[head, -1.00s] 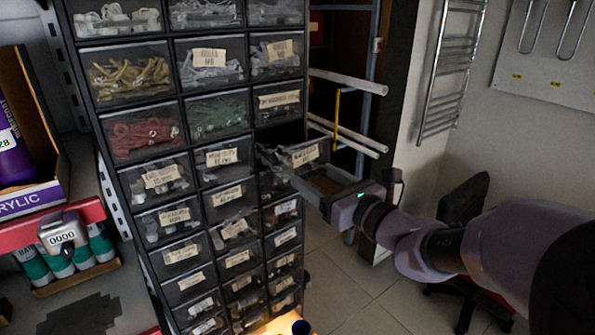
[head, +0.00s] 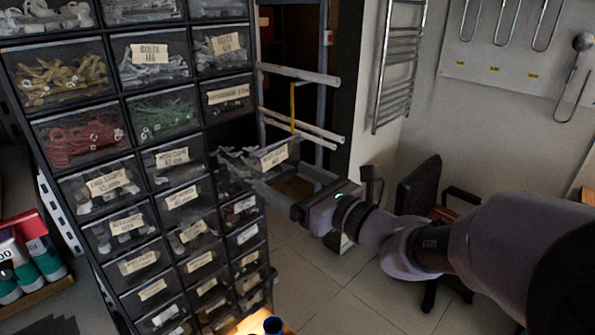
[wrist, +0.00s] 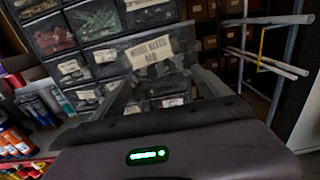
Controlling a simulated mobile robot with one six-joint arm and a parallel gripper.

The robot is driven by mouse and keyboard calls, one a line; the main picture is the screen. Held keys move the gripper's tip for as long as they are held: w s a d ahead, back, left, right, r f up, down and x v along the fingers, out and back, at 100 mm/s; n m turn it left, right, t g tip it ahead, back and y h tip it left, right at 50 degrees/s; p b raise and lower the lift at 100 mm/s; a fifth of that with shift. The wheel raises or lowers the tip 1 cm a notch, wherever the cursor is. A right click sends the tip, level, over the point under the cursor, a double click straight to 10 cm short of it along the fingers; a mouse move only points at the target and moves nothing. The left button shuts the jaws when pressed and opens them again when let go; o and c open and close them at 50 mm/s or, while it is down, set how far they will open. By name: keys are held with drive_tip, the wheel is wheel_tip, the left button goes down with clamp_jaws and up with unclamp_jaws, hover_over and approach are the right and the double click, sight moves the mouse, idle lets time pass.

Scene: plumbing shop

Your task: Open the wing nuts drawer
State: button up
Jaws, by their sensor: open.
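The wing nuts drawer (head: 244,163) is pulled out of the right column of the cabinet and juts forward, with grey metal parts inside. Its front label appears to read wing nuts M8 in the wrist view (wrist: 148,52). A dark empty slot shows above and behind it in the head view. My gripper (head: 280,178) is open just in front of the drawer front. In the wrist view, its two fingers (wrist: 162,88) stand apart below and beside the label. Whether either finger touches the drawer is not clear.
The cabinet (head: 120,97) holds several other labelled, closed drawers. A pipe rack (head: 300,75) stands right of it. A black office chair (head: 418,190) stands on the tiled floor (head: 350,290) further right. Tubes stand on a shelf (head: 30,300) at the left.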

drive_tip(key=v, duration=1.7)
drive_tip(key=shift+d, duration=0.15)
drive_tip(key=shift+s, duration=0.15)
drive_tip(key=s+a+f+n+g+h+b, duration=0.2)
drive_tip(key=s+a+f+n+g+b, duration=0.15)
drive_tip(key=s+f+n, duration=0.4)
drive_tip(key=s+a+f+n+g+h+b, duration=0.25)
drive_tip(key=s+f+n+g+b, duration=0.2)
drive_tip(key=f, duration=0.55)
drive_tip(key=s+d+f+n+t+h+b, duration=0.1)
drive_tip(key=d+f+n+h+b, duration=0.4)
drive_tip(key=n, duration=0.5)
drive_tip(key=s+d+f+h, duration=0.1)
drive_tip(key=d+h, duration=0.1)
drive_tip(key=shift+d+t, duration=0.4)
